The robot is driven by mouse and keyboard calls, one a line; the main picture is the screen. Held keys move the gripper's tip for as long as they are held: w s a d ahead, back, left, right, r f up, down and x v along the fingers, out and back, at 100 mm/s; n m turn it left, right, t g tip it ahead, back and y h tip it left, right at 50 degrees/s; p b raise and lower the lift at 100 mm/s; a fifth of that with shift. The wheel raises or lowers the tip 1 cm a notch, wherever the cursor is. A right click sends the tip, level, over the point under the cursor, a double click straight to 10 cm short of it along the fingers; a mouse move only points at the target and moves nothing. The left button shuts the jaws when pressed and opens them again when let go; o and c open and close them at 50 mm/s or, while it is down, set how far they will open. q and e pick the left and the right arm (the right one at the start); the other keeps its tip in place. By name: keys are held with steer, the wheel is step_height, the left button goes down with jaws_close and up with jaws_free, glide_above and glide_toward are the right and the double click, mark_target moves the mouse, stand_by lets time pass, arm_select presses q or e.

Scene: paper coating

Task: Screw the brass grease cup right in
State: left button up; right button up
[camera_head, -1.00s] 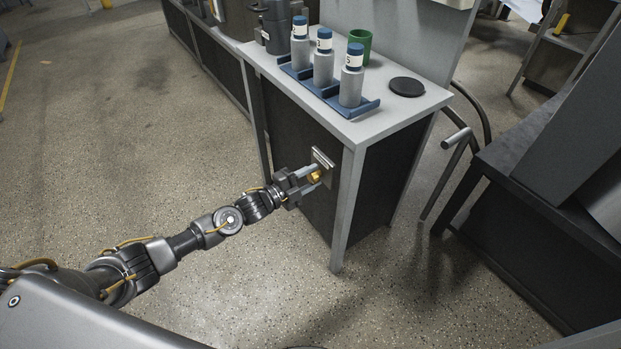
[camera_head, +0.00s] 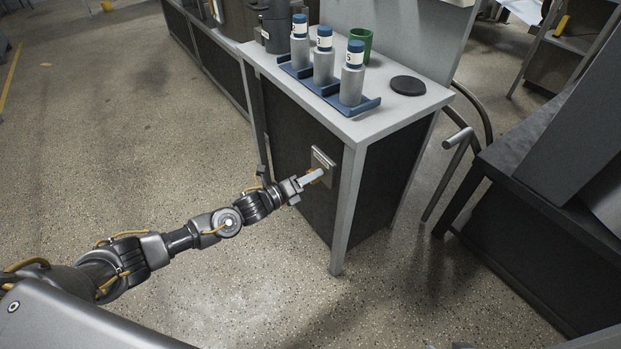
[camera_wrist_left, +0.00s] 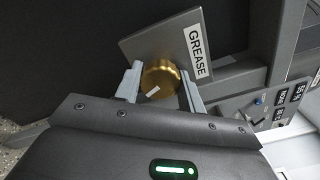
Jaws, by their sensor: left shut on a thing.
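The brass grease cup (camera_wrist_left: 160,80) sits at the metal plate (camera_wrist_left: 140,46) marked GREASE, on the dark side panel of the bench. My left gripper (camera_wrist_left: 161,84) is shut on the cup, one finger on each side of it. In the head view the left gripper (camera_head: 312,178) reaches the plate (camera_head: 322,163) from the left, and its fingers hide most of the cup. The cup's thread and the gap between cup and plate cannot be made out. My right gripper is not in view.
The bench top (camera_head: 400,117) carries a blue rack (camera_head: 366,107) with labelled grey bottles, a green cup (camera_head: 361,42) and a black disc (camera_head: 408,86). A bench leg (camera_head: 345,215) stands just right of the plate. Open floor (camera_head: 230,290) lies in front.

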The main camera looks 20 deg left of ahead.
arm_select(q)
steer(key=shift+m, duration=2.1)
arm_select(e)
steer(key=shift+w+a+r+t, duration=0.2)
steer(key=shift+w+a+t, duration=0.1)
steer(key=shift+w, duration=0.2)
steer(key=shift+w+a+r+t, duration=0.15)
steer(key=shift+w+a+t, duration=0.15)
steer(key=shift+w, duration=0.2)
arm_select(q)
steer(key=o, duration=1)
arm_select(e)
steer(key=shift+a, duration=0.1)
arm_select(q)
steer(key=shift+s, duration=0.1)
steer(key=v, duration=1)
steer(key=shift+s+a, duration=0.25)
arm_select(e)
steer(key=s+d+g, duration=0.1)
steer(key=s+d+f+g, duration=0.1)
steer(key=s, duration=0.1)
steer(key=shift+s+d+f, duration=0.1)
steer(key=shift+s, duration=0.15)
